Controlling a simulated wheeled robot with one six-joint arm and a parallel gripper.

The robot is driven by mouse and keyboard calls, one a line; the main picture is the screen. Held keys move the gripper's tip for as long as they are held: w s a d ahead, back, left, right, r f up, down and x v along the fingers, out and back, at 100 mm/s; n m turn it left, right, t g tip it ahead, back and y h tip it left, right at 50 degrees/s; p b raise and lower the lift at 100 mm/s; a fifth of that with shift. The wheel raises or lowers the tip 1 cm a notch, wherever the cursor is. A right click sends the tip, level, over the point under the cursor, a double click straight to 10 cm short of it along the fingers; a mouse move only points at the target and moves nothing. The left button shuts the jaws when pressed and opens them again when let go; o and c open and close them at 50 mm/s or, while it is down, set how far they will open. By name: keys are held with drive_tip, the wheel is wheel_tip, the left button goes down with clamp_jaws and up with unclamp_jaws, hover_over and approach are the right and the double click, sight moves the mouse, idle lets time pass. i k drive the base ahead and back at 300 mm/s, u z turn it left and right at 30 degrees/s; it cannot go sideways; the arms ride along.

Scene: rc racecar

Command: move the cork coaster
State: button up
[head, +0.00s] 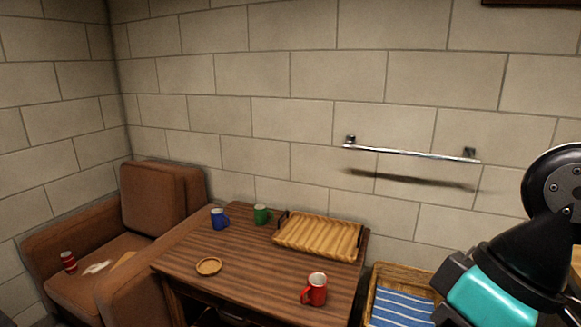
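The cork coaster (208,266) is a small round tan disc with a raised rim. It lies flat on the wooden table (243,266), near the left front part of the top. Nothing is on it. A black and teal part of my arm shows at the lower right of the head view, well to the right of the table and apart from the coaster. The fingertips of my gripper cannot be made out in this view.
On the table stand a blue mug (219,218), a green mug (262,215), a red mug (315,289) and a wooden tray (318,238). A brown armchair (152,199) holding a red can (68,261) is left. A basket (400,278) with striped cloth is right. A metal bar (410,153) is on the wall.

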sight(209, 266)
drive_tip(key=u, duration=0.55)
drive_tip(key=k, duration=0.6)
drive_tip(key=u, duration=1.25)
drive_tip(key=i, duration=1.75)
drive_tip(key=z, duration=0.75)
drive_tip(key=i, duration=0.75)
drive_tip(key=z, duration=0.65)
